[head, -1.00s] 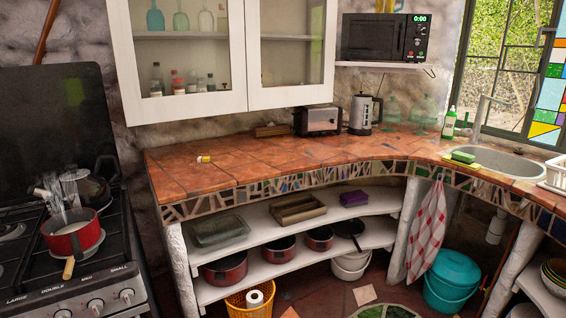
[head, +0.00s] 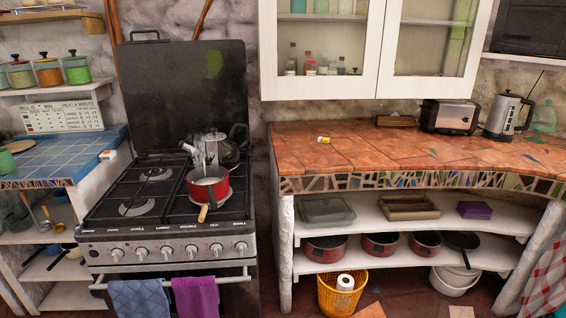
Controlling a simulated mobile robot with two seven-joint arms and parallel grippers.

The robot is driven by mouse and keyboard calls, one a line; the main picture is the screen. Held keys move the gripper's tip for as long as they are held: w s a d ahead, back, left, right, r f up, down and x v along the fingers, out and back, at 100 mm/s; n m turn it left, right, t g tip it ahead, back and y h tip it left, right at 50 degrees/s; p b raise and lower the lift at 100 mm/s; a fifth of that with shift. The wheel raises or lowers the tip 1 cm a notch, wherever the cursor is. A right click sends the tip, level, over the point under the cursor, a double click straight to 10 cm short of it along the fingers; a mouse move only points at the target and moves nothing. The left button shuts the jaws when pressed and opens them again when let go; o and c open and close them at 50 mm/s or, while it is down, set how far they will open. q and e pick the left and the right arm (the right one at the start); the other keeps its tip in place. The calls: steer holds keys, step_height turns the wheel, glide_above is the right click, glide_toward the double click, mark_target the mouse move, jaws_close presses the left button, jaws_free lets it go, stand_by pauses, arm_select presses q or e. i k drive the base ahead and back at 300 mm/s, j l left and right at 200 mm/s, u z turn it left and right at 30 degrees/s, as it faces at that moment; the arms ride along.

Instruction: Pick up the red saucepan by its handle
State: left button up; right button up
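A red saucepan (head: 207,192) sits on the front right part of the gas stove's hob, with pale contents inside. Its short wooden handle (head: 203,213) points toward the front of the stove. White steam-like streaks rise above the pan. More red pans (head: 326,250) stand on the lower shelf under the counter at right. Neither of my grippers is in view.
A kettle (head: 228,150) stands close behind the saucepan. The stove (head: 115,232) has front knobs and a rail with a blue towel (head: 139,299) and a purple towel (head: 195,297). A blue-tiled counter (head: 50,160) is at left; a terracotta counter (head: 350,155) is at right.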

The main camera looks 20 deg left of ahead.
mark_target(211, 192)
steer(key=u, duration=1.2)
steer(key=j+z, duration=0.1)
steer(key=z, duration=0.2)
steer(key=i+j+z, duration=0.1)
steer(key=z, duration=0.2)
steer(key=i+j+z, duration=0.2)
steer(key=j, duration=0.25)
steer(key=j+z, duration=0.2)
steer(key=j, duration=0.25)
steer(key=i+j+z, duration=0.1)
steer(key=j, duration=0.75)
steer(key=i+j+z, duration=0.1)
steer(key=j, duration=0.75)
